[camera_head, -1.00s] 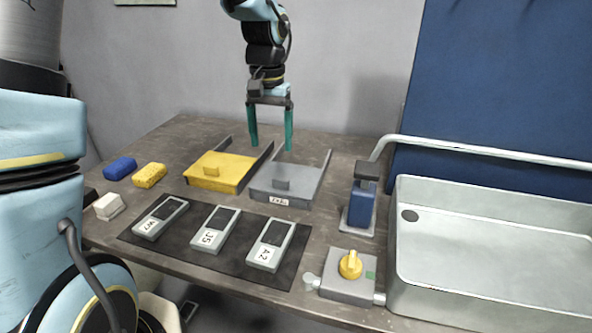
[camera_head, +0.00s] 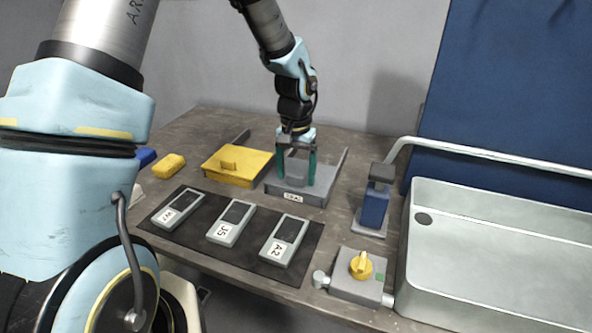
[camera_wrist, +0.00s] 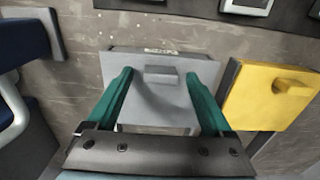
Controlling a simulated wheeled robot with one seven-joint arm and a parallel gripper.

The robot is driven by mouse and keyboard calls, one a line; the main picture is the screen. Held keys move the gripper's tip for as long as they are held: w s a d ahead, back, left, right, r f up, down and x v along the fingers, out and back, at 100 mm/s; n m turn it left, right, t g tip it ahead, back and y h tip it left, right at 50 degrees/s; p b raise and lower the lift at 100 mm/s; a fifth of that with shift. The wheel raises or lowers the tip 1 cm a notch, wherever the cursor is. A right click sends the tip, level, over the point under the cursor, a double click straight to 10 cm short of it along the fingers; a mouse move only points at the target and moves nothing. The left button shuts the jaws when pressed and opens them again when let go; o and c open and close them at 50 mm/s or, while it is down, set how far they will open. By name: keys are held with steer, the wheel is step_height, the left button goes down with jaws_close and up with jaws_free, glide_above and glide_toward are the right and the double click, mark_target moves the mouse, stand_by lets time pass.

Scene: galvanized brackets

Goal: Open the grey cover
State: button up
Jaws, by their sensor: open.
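The grey cover (camera_wrist: 158,95) lies flat on a low box, with a small raised grey handle (camera_wrist: 161,75); in the head view the cover (camera_head: 322,187) is partly hidden by my gripper. My gripper (camera_head: 295,180) is open and points down over the cover. In the wrist view its green fingers (camera_wrist: 160,78) stand apart on the two sides of the handle, with clear gaps. I cannot tell whether the fingertips touch the cover. Nothing is held.
A yellow cover (camera_head: 238,166) with its own handle is left of the grey one. Labelled devices lie on a dark mat (camera_head: 305,255) in front. A blue dispenser (camera_head: 374,206), a yellow knob (camera_head: 360,266) and a metal sink (camera_head: 500,240) are at the right.

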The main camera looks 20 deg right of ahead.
jaws_close()
stand_by(0.8)
